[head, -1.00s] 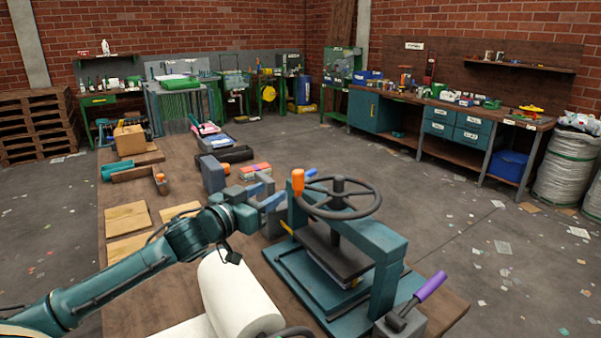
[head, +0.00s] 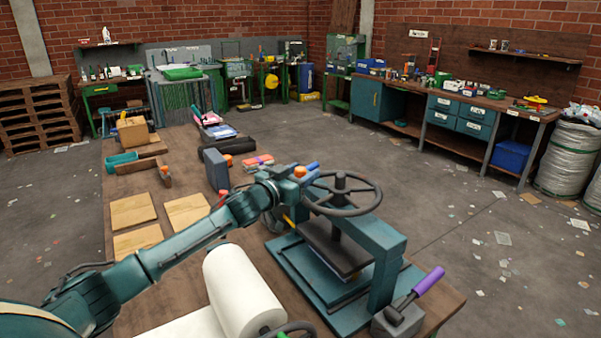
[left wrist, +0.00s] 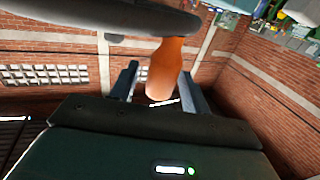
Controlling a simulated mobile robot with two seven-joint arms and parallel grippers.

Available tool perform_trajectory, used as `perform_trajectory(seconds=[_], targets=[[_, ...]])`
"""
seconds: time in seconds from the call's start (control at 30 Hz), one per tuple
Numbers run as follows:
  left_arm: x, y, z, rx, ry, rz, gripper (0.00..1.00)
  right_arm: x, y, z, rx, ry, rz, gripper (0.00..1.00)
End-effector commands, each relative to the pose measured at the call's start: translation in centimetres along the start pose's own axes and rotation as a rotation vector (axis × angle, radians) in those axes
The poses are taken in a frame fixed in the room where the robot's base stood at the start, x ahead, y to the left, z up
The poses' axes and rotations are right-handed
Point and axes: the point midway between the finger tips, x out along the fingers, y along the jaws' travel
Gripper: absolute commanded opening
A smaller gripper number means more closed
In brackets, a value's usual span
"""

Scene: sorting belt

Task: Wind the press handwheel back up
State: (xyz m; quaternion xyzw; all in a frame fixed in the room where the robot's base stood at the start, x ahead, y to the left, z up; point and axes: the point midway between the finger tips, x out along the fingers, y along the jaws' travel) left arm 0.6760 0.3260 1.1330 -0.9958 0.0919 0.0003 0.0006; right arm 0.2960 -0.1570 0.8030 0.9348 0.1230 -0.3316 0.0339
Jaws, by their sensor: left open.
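The press (head: 388,255) is a teal frame with a dark platen (head: 335,252), standing near the front right of the bench. Its grey handwheel (head: 345,212) lies flat on top, with an orange crank handle (head: 300,171) at the far left of its rim. My left gripper (head: 306,169) is at that handle, partly hidden by my wrist. In the left wrist view the gripper (left wrist: 160,88) is open, and the orange handle (left wrist: 165,65) appears between its two fingers. The wheel rim (left wrist: 110,18) crosses the top of that view. My right gripper is not in view.
A white roll (head: 240,290) lies left of the press. A purple-handled lever (head: 428,282) stands at its front right. Cardboard sheets (head: 132,210) and a grey block (head: 215,170) lie on the wooden bench (head: 180,142).

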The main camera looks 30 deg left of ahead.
Motion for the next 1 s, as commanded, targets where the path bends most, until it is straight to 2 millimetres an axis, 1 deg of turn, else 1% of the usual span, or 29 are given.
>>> perform_trajectory(seconds=[0.13, 0.7, 1.0], targets=[[-0.02, 0.01, 0.02, 0.0, 0.0, 0.0, 0.46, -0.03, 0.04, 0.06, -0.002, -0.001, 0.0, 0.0], [-0.04, 0.03, 0.02, -0.001, 0.0, 0.0, 0.0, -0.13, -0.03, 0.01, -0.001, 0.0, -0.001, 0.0], [0.02, 0.04, 0.06, -0.001, 0.0, -0.001, 0.0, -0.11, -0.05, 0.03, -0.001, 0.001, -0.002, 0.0]])
